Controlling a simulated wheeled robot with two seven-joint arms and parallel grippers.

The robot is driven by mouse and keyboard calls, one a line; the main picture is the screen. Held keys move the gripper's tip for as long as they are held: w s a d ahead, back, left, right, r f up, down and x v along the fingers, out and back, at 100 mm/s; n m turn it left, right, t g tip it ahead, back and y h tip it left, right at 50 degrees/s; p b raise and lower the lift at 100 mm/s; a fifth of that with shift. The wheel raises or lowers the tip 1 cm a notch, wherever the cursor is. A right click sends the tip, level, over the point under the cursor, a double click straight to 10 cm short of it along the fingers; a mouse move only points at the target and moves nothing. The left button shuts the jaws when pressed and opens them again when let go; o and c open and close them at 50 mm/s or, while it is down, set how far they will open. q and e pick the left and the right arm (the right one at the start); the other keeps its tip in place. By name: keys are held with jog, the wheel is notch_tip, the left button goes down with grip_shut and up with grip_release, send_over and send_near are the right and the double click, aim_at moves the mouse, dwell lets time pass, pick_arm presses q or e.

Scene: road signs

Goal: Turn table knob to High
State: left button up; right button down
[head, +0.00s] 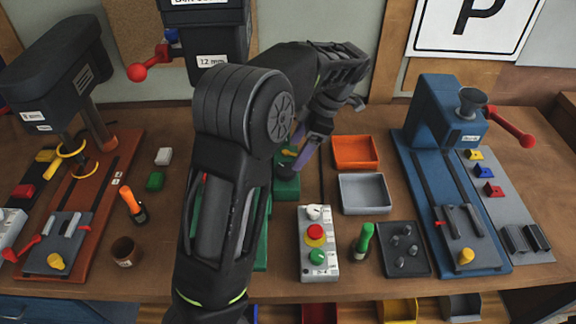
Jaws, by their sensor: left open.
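A grey control box (319,262) stands on the workbench right of my left arm. It carries a white knob (314,212), a red button (315,231) on yellow and a green button (317,257). The markings around the white knob are too small to read. My left gripper (298,157) is open and empty, beyond the box and above the green machine base (286,188). It is apart from the white knob. A small yellow-orange part (290,152) shows by the fingers. My left arm hides much of the green machine. My right gripper is out of view.
An orange tray (355,152) and a grey tray (364,193) lie right of the gripper. A green-handled tool (363,241) stands beside the control box. A blue drill press (432,130) is at right, an orange-based one (92,205) at left.

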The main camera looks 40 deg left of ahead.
aim_at(287, 168)
pick_arm(q)
jog(key=shift+b+x, duration=0.45)
jog(key=shift+x, duration=0.45)
jog(key=shift+s+a+f, duration=0.1)
jog(key=shift+f, duration=0.25)
jog(key=p+x, duration=0.1)
jog(key=x, duration=0.2)
jog(key=shift+s+a+f, duration=0.1)
jog(key=shift+f, duration=0.05)
jog(key=shift+s+a+f, duration=0.1)
jog(key=shift+a+f, duration=0.05)
jog(key=shift+f, duration=0.4)
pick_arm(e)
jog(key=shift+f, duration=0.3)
pick_arm(q)
jog(key=shift+c, duration=0.2)
jog(key=c, duration=1.3)
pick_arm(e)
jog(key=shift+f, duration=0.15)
